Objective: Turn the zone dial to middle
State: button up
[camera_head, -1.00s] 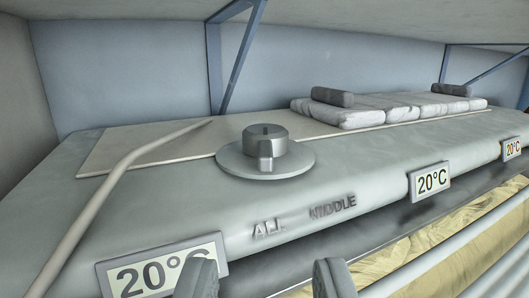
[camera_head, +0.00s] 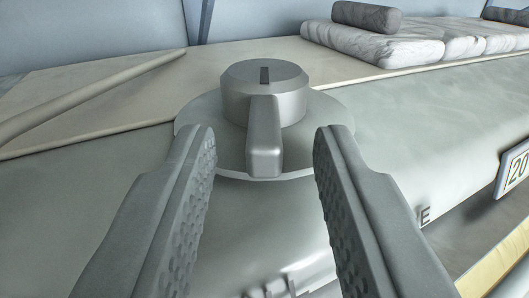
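The zone dial (camera_head: 264,100) is a grey round knob on a flat disc (camera_head: 210,118), with a raised bar handle (camera_head: 264,140) pointing toward me and a dark mark on top. My gripper (camera_head: 266,140) is open, with one finger on each side of the bar handle. Gaps show between both fingers and the bar, so it holds nothing. The lettering in front of the dial is mostly hidden by my fingers; part of a word (camera_head: 270,290) shows at the bottom, and a final "E" (camera_head: 425,216) shows right of my right finger.
Folded grey cloths (camera_head: 400,42) with a roll on top lie on the board at the back right. A pale rod (camera_head: 90,98) slants across the left. A temperature display (camera_head: 514,170) sits at the right edge. The surface right of the dial is clear.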

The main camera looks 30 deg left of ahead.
grip_shut()
